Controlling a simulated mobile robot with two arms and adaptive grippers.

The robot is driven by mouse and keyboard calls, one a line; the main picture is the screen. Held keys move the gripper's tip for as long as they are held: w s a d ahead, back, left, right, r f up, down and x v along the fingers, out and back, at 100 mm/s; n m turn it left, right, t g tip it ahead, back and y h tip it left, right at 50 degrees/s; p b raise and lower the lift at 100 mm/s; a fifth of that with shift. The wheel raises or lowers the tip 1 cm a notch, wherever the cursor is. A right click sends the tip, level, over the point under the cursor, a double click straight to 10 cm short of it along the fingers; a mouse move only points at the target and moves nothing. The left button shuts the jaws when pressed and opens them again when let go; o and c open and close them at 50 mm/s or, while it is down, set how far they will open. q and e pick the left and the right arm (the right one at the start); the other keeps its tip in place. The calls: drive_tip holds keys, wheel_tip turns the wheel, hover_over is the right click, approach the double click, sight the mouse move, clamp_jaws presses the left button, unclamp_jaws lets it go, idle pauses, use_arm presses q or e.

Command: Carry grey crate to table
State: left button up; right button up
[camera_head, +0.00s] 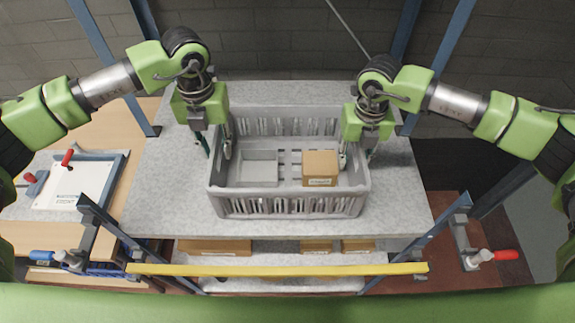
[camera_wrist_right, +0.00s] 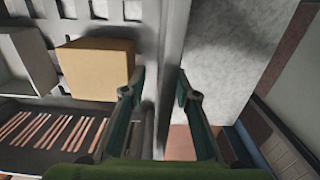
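The grey crate (camera_head: 290,207) with slotted walls stands on a grey speckled shelf (camera_head: 400,215). It holds a small grey open box (camera_head: 259,168) and a brown carton (camera_head: 320,167). My left gripper (camera_head: 215,150) is open astride the crate's left wall, one finger inside and one outside. My right gripper (camera_head: 357,154) is open astride the right wall in the same way. In the right wrist view the crate's wall (camera_wrist_right: 172,60) runs between the fingers of my right gripper (camera_wrist_right: 160,75); whether they touch it is unclear. A wooden table surface (camera_head: 110,120) shows at left.
Blue rack posts (camera_head: 88,38) rise at the shelf's corners. A yellow bar (camera_head: 280,269) crosses the front, with brown boxes (camera_head: 215,247) on a lower shelf. A white panel with red-handled clamps (camera_head: 75,185) lies at left. A brick wall stands behind.

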sight(358, 149)
use_arm(q)
clamp_jaws()
use_arm(e)
clamp_jaws()
use_arm(q)
drive_tip(key=shift+w+r, duration=0.1)
drive_tip(key=shift+r, duration=0.1)
use_arm(e)
drive_tip(key=shift+r, duration=0.15)
